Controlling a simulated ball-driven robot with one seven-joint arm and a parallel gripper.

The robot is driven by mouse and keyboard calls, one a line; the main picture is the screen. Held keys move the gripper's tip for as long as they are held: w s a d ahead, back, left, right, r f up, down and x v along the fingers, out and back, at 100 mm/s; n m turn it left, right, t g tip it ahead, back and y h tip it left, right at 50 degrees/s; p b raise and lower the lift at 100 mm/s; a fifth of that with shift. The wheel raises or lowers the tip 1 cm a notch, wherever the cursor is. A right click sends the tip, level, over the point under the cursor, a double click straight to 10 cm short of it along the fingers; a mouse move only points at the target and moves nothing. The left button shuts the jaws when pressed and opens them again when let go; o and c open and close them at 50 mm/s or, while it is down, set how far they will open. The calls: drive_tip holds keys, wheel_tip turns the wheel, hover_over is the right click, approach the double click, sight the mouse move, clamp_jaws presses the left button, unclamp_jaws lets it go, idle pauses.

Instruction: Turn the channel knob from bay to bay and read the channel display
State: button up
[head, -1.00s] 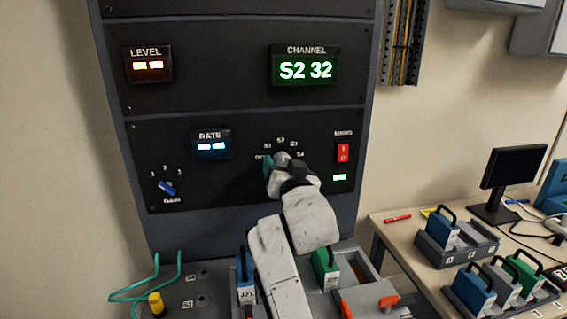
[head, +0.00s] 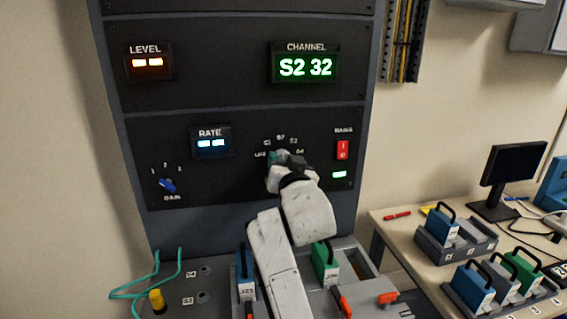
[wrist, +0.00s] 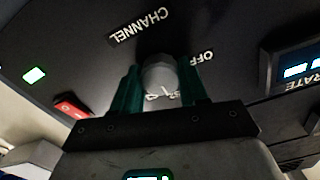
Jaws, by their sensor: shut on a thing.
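The channel knob (wrist: 158,76) is a grey round knob on the rack's black front panel. In the wrist view my gripper (wrist: 158,88) has its two green fingers on either side of the knob and is shut on it. In the head view my gripper (head: 280,160) hides most of the knob, so its pointer cannot be read. Labels for OFF and several bays arc above it.
The panel also carries the level display (head: 147,63), rate display (head: 211,143), blue gain knob (head: 167,185) and red mains switch (head: 343,150). Below are a blue module (head: 245,275) and a green module (head: 325,263). A bench with a monitor (head: 508,165) stands right.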

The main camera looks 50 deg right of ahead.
drive_tip(key=shift+f+m+b, duration=0.1)
drive_tip(key=shift+m+b, duration=0.2)
drive_tip(key=shift+b, duration=0.1)
drive_tip(key=shift+m+b, duration=2.8)
drive_tip(key=shift+m, duration=0.7)
drive_tip(key=o, duration=1.1)
drive_tip(key=shift+c, duration=0.2)
drive_tip(key=shift+a, duration=0.1)
drive_tip(key=b+v, duration=0.1)
drive_tip(key=v, duration=0.9)
drive_tip(key=shift+s+a, duration=0.25)
drive_tip(key=shift+s, duration=0.1)
